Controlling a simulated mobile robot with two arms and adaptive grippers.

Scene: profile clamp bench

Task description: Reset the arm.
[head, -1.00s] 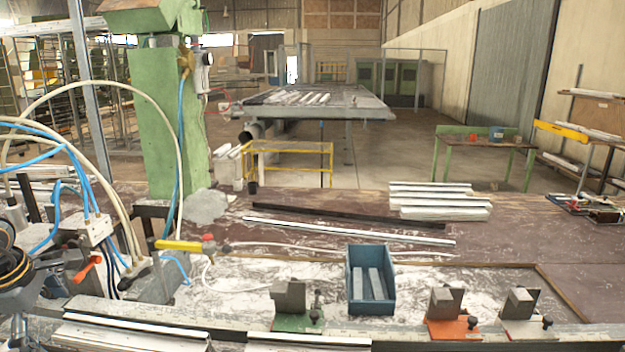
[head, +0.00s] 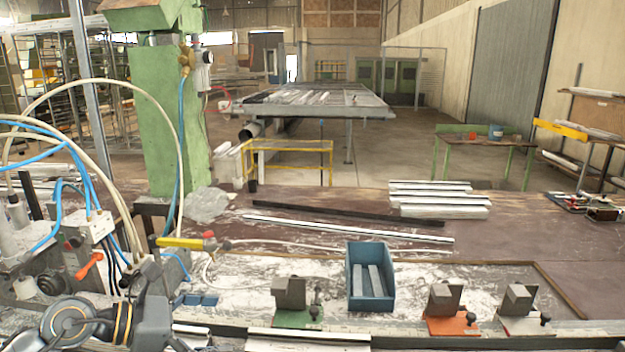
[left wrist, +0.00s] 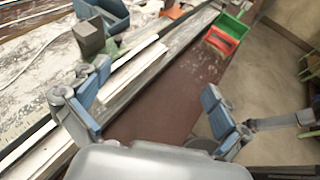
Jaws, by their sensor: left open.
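My left gripper (head: 195,299) is at the lower left in the head view, its blue finger pads over the dusty bench top, left of the green-based clamp block (head: 291,300). In the left wrist view the left gripper (left wrist: 155,100) has its two fingers spread wide with nothing between them; the brown bench surface and a white profile (left wrist: 130,82) lie beyond. My left arm (head: 75,325) comes in from the lower left corner. My right gripper and right arm are not in view.
A blue bin (head: 383,303) holding profile pieces stands mid-bench. Orange-based (head: 453,326) and white-based (head: 525,327) clamp blocks stand to its right. Hoses and a valve block (head: 85,245) crowd the left. Green and red bins (left wrist: 223,42) show in the left wrist view.

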